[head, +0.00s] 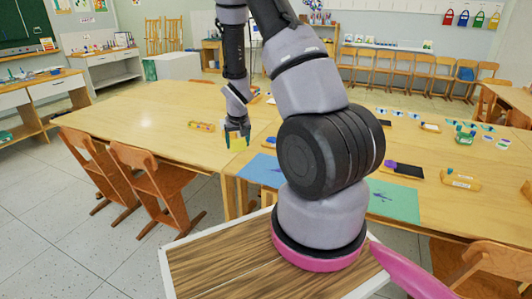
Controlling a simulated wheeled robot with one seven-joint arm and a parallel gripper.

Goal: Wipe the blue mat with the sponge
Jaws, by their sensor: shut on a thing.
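The blue mat (258,168) lies on the near edge of the wooden table, left of my arm's base. My arm hides its right part. My gripper (237,141) points down beyond the mat and a little to its left, apart from it. It is shut on a small yellowish thing, which looks like the sponge (236,136). The fingers cover much of it, so its full shape is hard to see.
A green mat (395,201) with dark marks lies right of my arm. A dark pad (403,171) and a yellow-orange box (461,180) are near it. A colourful box (201,127) sits left of my gripper. Chairs (150,180) stand against the table's left side. The left tabletop is mostly clear.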

